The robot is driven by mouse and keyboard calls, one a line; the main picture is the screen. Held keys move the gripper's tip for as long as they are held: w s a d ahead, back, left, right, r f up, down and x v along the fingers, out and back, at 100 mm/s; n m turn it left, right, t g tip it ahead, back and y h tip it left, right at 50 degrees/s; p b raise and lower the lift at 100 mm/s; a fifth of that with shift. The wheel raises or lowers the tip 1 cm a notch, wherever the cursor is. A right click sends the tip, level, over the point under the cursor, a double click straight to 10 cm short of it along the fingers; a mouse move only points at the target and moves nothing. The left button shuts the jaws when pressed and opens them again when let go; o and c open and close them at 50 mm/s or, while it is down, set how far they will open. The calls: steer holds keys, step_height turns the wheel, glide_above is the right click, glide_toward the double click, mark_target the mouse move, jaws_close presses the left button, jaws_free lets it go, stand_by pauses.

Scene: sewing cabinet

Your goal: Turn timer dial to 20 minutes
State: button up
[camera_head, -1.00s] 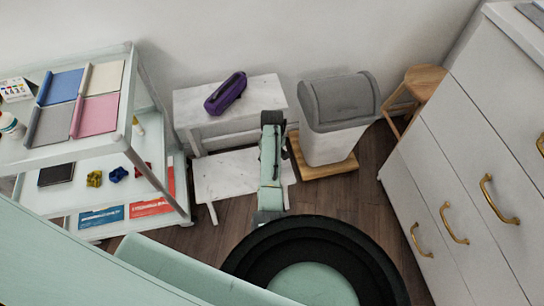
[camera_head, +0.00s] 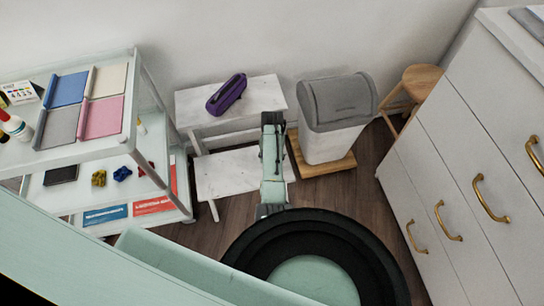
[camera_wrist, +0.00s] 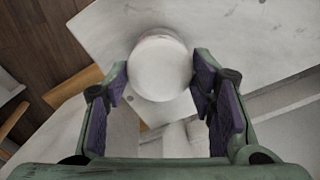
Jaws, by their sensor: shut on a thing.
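A round, smooth white thing (camera_wrist: 160,67), which looks like the timer dial, sits between my fingers in the wrist view. My gripper (camera_wrist: 160,82) is shut on it, with a purple-padded finger on each side. No numbers or marks can be read on its face, so its setting cannot be told. In the head view, the end of my arm reaches to the right edge of the small white marble-topped bench (camera_head: 190,103). The white thing cannot be made out there.
A purple case (camera_head: 227,94) lies on the bench. A grey-lidded bin (camera_head: 335,140) stands close to the right of my arm. A glass shelf cart (camera_head: 150,85) is at left, a wooden stool (camera_head: 424,77) and white drawers (camera_head: 450,190) at right.

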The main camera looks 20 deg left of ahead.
steer(key=m, duration=0.4)
steer(key=shift+m+p, duration=0.3)
steer(key=shift+m, duration=0.1)
stand_by(0.4)
steer(key=o, duration=1.1)
steer(key=shift+o, duration=0.2)
step_height(320, 180, up, 12)
